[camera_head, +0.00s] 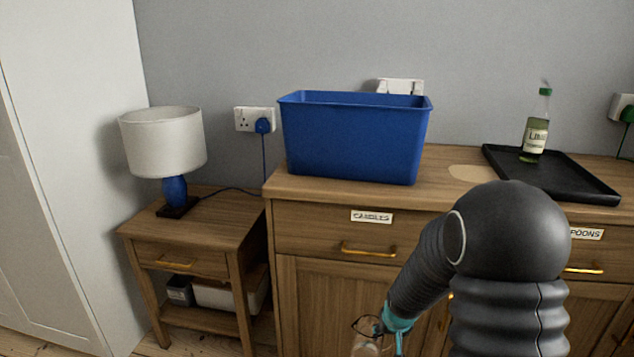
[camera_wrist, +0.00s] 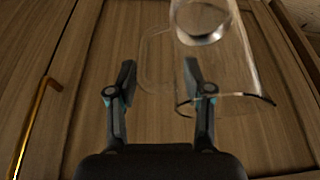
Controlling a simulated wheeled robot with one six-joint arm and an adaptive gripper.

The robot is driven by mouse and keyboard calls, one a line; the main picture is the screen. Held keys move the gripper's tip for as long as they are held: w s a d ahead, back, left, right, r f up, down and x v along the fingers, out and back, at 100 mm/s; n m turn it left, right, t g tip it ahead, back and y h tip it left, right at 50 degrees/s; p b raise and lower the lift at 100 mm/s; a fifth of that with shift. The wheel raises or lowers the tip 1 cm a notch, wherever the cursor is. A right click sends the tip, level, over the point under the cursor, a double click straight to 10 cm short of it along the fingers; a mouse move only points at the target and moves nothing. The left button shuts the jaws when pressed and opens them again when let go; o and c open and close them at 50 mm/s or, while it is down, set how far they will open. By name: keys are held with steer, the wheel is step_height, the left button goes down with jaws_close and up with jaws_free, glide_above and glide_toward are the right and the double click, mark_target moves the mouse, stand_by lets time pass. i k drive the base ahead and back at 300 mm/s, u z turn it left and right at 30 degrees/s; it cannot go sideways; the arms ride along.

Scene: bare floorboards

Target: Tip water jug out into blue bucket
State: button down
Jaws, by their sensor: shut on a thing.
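The blue bucket (camera_head: 353,140) is a rectangular tub standing upright on the wooden sideboard. Its inside is mostly hidden by its front wall. The clear glass water jug (camera_head: 366,342) is at the bottom of the head view, below the sideboard top and in front of its doors. In the wrist view, the jug (camera_wrist: 232,62) is cut off at the top edge, with its handle between the fingers. A rounded edge inside may be water. My gripper (camera_wrist: 158,80) is shut on the jug's handle. In the head view my arm hides part of the gripper.
A black tray (camera_head: 572,180) with a green-capped bottle (camera_head: 536,130) stands on the sideboard (camera_head: 330,193), right of the bucket. A pale round patch (camera_head: 470,173) lies between them. A lamp (camera_head: 164,145) stands on a side table (camera_head: 190,232) at left. Gold handles (camera_head: 368,251) stick out from the front.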

mark_target(379, 137)
steer(key=u, duration=2.8)
steer(key=k, duration=1)
steer(key=z, duration=1.4)
steer(key=i, duration=0.5)
